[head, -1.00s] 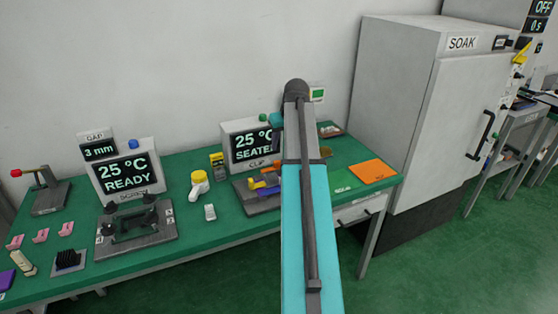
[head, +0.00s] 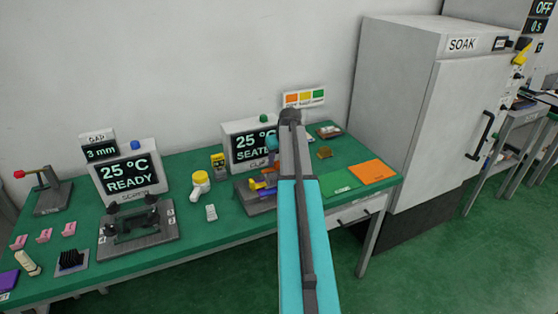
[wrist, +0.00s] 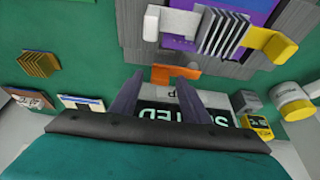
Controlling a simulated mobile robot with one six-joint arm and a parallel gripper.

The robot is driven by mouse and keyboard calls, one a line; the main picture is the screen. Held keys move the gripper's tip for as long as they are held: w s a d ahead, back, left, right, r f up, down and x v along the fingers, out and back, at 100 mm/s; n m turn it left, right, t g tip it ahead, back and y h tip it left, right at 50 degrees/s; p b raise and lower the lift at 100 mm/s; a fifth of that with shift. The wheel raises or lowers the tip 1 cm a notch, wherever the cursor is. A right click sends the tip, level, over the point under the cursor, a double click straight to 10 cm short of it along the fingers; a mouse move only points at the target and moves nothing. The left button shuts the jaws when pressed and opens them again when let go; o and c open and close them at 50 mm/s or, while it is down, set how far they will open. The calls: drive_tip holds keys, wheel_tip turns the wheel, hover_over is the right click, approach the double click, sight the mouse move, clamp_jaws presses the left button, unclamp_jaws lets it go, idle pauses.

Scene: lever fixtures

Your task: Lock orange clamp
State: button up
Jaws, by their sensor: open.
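The clamp fixture shows in the head view (head: 258,206), partly hidden by my arm, with small orange, yellow and purple parts on it. In the wrist view the orange clamp piece (wrist: 178,74) is a short orange block at the edge of the grey fixture plate, just beyond my fingertips. A finned part (wrist: 222,34) sits on a purple block (wrist: 180,43), with a yellow-ended part (wrist: 272,45) at its right. My gripper (wrist: 159,84) is open and empty, its fingers pointing toward the orange piece. Contact cannot be told. The head view hides my fingers behind the arm.
A display reading "25 °C SEATED" (head: 246,145) stands behind the fixture, close to my fingers in the wrist view. A yellow-topped white bottle (head: 200,183) stands left of it. A brown finned part (head: 325,153) and green and orange mats (head: 372,171) lie to the right.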

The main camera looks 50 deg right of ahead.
drive_tip(key=shift+w+f, duration=0.15)
drive_tip(key=shift+f, duration=0.2)
clamp_jaws()
